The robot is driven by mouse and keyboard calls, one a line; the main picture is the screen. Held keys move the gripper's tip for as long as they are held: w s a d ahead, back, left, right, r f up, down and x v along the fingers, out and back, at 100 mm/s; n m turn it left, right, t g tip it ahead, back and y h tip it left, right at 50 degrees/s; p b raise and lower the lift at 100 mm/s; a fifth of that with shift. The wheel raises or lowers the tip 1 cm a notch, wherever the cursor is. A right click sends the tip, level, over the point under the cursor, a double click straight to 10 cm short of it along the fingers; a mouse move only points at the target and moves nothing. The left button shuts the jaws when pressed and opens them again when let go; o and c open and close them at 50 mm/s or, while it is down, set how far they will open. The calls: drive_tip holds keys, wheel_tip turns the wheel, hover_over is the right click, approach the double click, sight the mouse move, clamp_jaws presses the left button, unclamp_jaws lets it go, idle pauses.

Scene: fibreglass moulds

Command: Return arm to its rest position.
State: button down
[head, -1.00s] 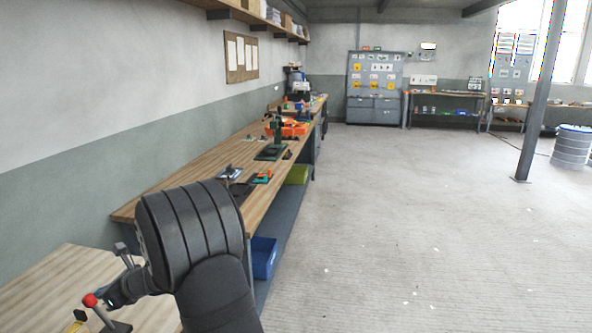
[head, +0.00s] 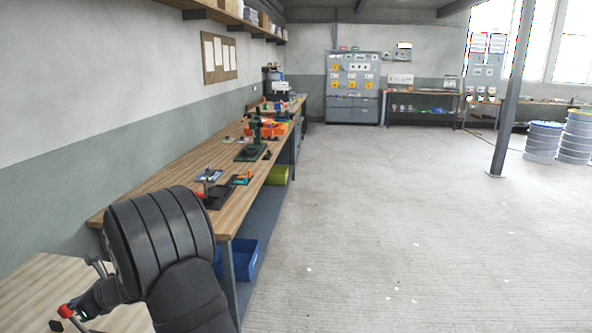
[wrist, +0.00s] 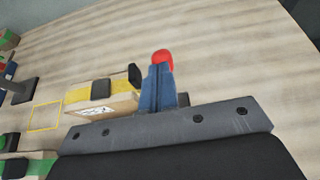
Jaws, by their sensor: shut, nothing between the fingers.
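My gripper (wrist: 158,90) shows in the wrist view as blue fingers held together, with nothing between them. It is over a pale wooden bench top (wrist: 225,60). A red round knob (wrist: 162,57) shows just beyond the fingertips; I cannot tell whether they touch. In the head view my black arm is at the lower left, bent over the near bench (head: 45,280). A red knob (head: 66,311) shows there beside the arm's end. The fingers cannot be made out in that view.
In the wrist view a yellow-topped block (wrist: 103,92) lies left of the fingers, near a yellow outlined square (wrist: 45,116). In the head view a long workbench (head: 150,188) with tools runs along the left wall. A blue bin (head: 236,258) sits below.

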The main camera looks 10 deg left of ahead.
drive_tip(key=d+r, duration=0.8)
drive_tip(key=d, duration=0.1)
drive_tip(key=a+f, duration=0.6)
drive_tip(key=a, duration=0.1)
drive_tip(key=a+f, duration=0.3)
drive_tip(key=shift+a, duration=0.35)
drive_tip(key=d+f+y, duration=0.2)
drive_tip(key=d+y, duration=0.1)
drive_tip(key=d, duration=1)
